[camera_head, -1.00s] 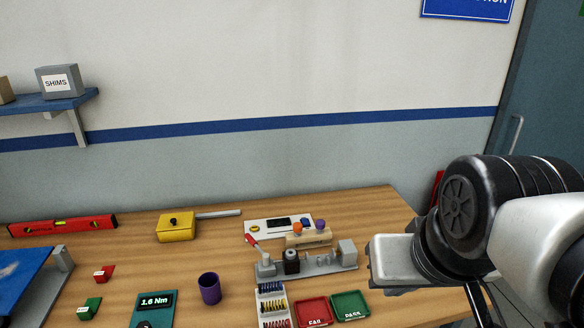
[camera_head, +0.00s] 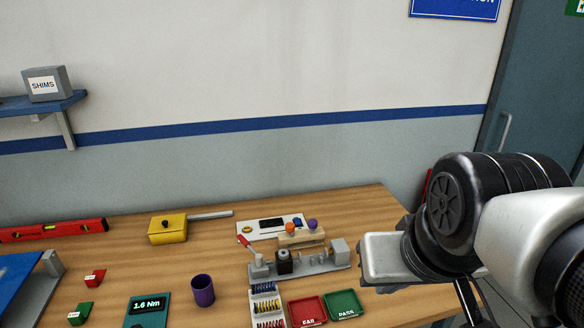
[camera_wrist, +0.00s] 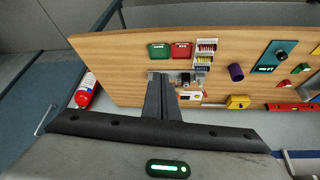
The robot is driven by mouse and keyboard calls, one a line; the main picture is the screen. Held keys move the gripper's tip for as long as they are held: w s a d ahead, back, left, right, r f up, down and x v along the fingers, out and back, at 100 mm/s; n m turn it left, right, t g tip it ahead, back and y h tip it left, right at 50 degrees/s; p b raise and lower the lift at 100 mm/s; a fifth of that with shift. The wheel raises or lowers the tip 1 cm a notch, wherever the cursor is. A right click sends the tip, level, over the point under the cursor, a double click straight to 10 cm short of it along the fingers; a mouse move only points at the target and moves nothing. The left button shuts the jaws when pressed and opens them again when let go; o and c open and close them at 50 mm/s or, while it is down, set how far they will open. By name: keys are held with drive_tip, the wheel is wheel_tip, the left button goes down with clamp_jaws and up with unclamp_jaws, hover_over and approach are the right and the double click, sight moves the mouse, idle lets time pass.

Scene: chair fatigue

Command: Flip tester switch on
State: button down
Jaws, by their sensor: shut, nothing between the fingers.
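A white panel (camera_head: 271,227) with a dark display, a yellow button (camera_head: 247,229) and a blue knob lies at the back of the wooden table. I cannot tell which part is the tester switch. In the wrist view my gripper (camera_wrist: 164,82) is shut and empty, its dark fingers pointing toward the fixture and hiding part of it. The panel also shows there beside the fingers (camera_wrist: 189,97). In the head view my fingers are hidden behind my arm.
A red tray (camera_head: 307,311), a green tray (camera_head: 343,306) and a rack of springs (camera_head: 266,304) stand in front of the fixture. A purple cup (camera_head: 203,290), a yellow box (camera_head: 167,229) and a torque display (camera_head: 148,309) are to the left. The back-right tabletop is clear.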

drive_tip(key=shift+w, duration=0.1)
drive_tip(key=w+a+f+n+b, duration=0.1)
drive_tip(key=w+a+n+b, duration=0.15)
drive_tip(key=w, duration=2.25)
drive_tip(key=w+a+f+t+b, duration=0.1)
drive_tip(key=w+a+f, duration=0.2)
drive_tip(key=w+f, duration=0.5)
drive_tip(key=w+a+f+y+b, duration=0.1)
drive_tip(key=w+a+f, duration=0.2)
drive_tip(key=w+f, duration=0.6)
drive_tip(key=w, duration=0.5)
drive_tip(key=shift+a+f+t+y, duration=0.15)
drive_tip(key=shift+a+t+y, duration=0.15)
drive_tip(key=shift+a+t, duration=0.1)
